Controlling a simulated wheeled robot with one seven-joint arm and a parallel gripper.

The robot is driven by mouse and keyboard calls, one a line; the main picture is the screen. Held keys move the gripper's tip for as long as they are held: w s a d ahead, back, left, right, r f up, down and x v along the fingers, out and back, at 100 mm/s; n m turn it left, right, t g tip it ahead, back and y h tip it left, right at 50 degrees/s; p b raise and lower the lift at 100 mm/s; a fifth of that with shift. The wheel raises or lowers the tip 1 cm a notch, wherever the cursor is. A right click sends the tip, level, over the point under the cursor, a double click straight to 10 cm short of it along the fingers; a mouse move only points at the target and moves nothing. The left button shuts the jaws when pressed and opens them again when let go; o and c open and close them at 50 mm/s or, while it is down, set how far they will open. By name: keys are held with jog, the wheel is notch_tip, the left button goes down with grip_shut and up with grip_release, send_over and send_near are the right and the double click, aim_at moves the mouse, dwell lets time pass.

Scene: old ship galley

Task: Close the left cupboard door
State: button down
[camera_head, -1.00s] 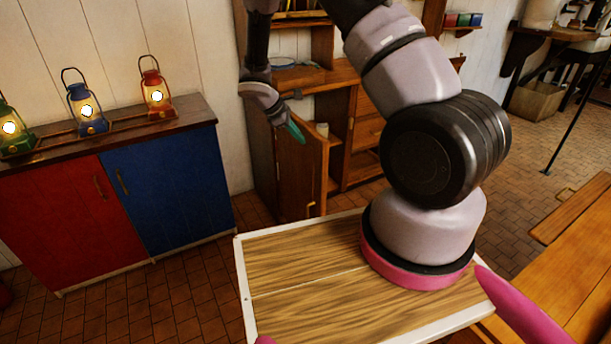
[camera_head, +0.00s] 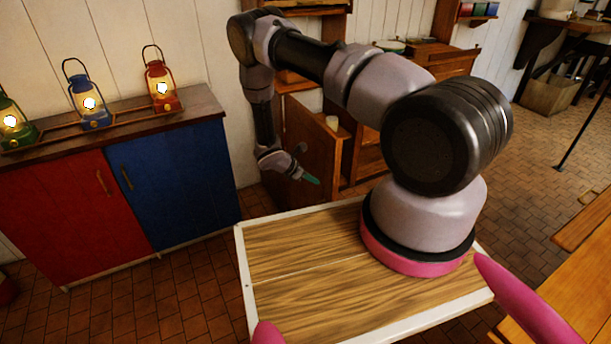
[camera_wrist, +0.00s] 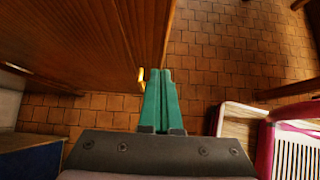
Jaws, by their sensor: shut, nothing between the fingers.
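A brown wooden cupboard door (camera_head: 313,150) hangs open on the left side of the wooden dresser against the back wall. Its panel fills the upper left of the wrist view (camera_wrist: 90,35). A brass handle (camera_wrist: 141,77) shows at the door's edge there. My gripper (camera_head: 314,181) has green fingers and is low in front of the door. In the wrist view the closed fingers (camera_wrist: 160,82) are together and empty, just right of the handle; I cannot tell whether they touch it. The arm covers part of the dresser and door.
A low cabinet with a red door (camera_head: 70,225) and a blue door (camera_head: 175,185), both closed, stands left, carrying green, blue and red lanterns (camera_head: 160,85). Wooden drawers (camera_head: 370,150) are right of the open door. A bench (camera_head: 585,260) is at right. Brick floor (camera_wrist: 225,60) lies clear beyond my fingers.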

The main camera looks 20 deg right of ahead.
aim_at(332, 182)
jog(key=shift+w+d+f, duration=0.15)
jog(key=shift+d+f, duration=0.1)
jog(key=shift+d, duration=0.7)
jog(key=shift+w+d+f, duration=0.2)
jog(key=shift+d+f, duration=0.1)
jog(key=shift+d, duration=0.6)
jog(key=shift+w+d+f, duration=0.15)
jog(key=shift+d+f, duration=0.1)
jog(key=shift+d, duration=0.7)
